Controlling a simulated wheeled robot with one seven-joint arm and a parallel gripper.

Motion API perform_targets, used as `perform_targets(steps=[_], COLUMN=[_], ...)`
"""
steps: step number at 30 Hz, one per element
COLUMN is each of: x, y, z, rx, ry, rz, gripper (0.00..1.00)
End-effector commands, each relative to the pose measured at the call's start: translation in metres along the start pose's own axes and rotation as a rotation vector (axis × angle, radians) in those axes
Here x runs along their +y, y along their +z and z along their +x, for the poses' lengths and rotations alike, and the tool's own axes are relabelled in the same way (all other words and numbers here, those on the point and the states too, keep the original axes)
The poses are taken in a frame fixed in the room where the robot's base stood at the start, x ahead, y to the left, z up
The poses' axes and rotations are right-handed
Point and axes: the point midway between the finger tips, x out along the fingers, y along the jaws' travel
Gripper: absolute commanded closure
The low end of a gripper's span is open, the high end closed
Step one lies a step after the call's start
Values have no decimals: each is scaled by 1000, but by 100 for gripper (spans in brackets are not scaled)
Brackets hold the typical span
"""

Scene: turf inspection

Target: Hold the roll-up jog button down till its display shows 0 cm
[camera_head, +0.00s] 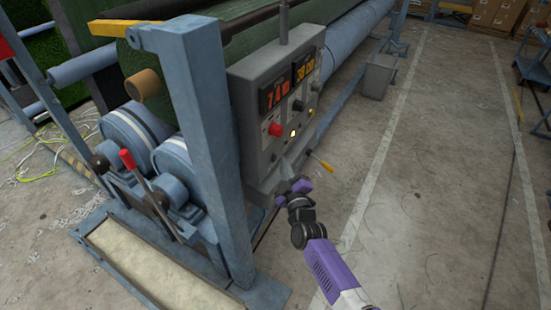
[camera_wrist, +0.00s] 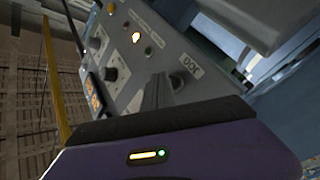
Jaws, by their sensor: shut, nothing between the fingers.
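The grey control box (camera_head: 275,110) stands on the machine's end, with a red display (camera_head: 275,92) that seems to read about 7.4 and an orange display (camera_head: 305,67) whose digits are too small to read surely. My gripper (camera_head: 296,189) is shut and empty, low in front of the box. In the wrist view my dark fingers (camera_wrist: 158,92) point up at the panel (camera_wrist: 150,65), close to a label (camera_wrist: 190,71) that seems to read JOG. The jog button itself I cannot make out; the fingers may hide it. I cannot tell whether they touch the panel.
A red button (camera_head: 275,130) and a lit button (camera_head: 293,133) sit on the panel; a lit button also shows in the wrist view (camera_wrist: 135,38), near a dark knob (camera_wrist: 116,70). A yellow-handled tool (camera_head: 320,161) juts out beside the box. Floor to the right is clear.

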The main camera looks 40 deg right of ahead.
Motion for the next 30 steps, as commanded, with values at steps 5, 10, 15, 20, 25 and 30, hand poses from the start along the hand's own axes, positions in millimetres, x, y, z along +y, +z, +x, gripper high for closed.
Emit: perform_targets(steps=[5,10,15,20,25,30], x=[-2,-1,-2,-2,-3,-4], y=[-1,-1,-2,-3,-4,-5], z=[2,2,2,4,5,6], rx=[-1,0,0,0,1,1], ry=[0,0,0,0,0,-1], rz=[0,0,0,0,0,0], gripper=[100,100,100,100,100,100])
